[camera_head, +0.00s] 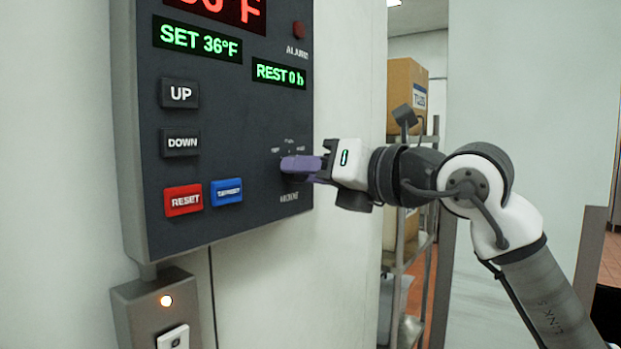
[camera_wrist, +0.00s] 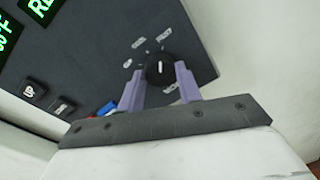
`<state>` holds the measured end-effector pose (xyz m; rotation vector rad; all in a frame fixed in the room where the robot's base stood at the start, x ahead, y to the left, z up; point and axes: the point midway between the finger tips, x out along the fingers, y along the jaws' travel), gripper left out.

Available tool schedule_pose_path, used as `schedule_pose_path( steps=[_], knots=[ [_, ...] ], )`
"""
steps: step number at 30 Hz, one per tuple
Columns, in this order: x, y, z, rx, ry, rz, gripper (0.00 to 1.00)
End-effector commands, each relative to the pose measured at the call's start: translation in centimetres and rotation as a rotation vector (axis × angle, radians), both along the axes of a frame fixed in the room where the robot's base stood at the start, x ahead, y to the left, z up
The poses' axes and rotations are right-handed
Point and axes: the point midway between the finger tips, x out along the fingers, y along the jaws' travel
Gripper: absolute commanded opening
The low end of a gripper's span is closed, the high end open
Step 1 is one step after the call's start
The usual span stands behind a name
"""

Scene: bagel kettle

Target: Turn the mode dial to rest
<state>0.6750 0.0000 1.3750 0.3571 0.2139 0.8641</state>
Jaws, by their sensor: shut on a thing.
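The mode dial (camera_wrist: 158,69) is a round black knob with a white pointer line, low on the right side of the dark control panel (camera_head: 232,130). In the wrist view small pale labels ring it, too blurred to read surely. The pointer runs nearly straight up in that view, toward the upper labels. My gripper (camera_head: 290,165) reaches in from the right. Its purple fingers are shut on the dial, one on each side, as the wrist view (camera_wrist: 160,78) also shows. In the head view the fingers hide the dial.
The panel also has UP (camera_head: 180,94), DOWN (camera_head: 181,143), red RESET (camera_head: 183,200) and blue (camera_head: 227,191) buttons, and a green display reading REST 0 h (camera_head: 279,73). A shelf with cardboard boxes (camera_head: 405,90) stands behind my arm.

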Motion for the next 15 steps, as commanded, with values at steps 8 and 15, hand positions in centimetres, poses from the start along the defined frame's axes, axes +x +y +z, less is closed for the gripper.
schedule_pose_path(
  steps=[8, 15],
  knots=[
    [0.03, -0.05, -0.01, 0.085, 0.116, -0.001, 0.12],
    [0.04, -0.04, 0.05, 0.116, 0.157, -0.001, 0.12]
  ],
)
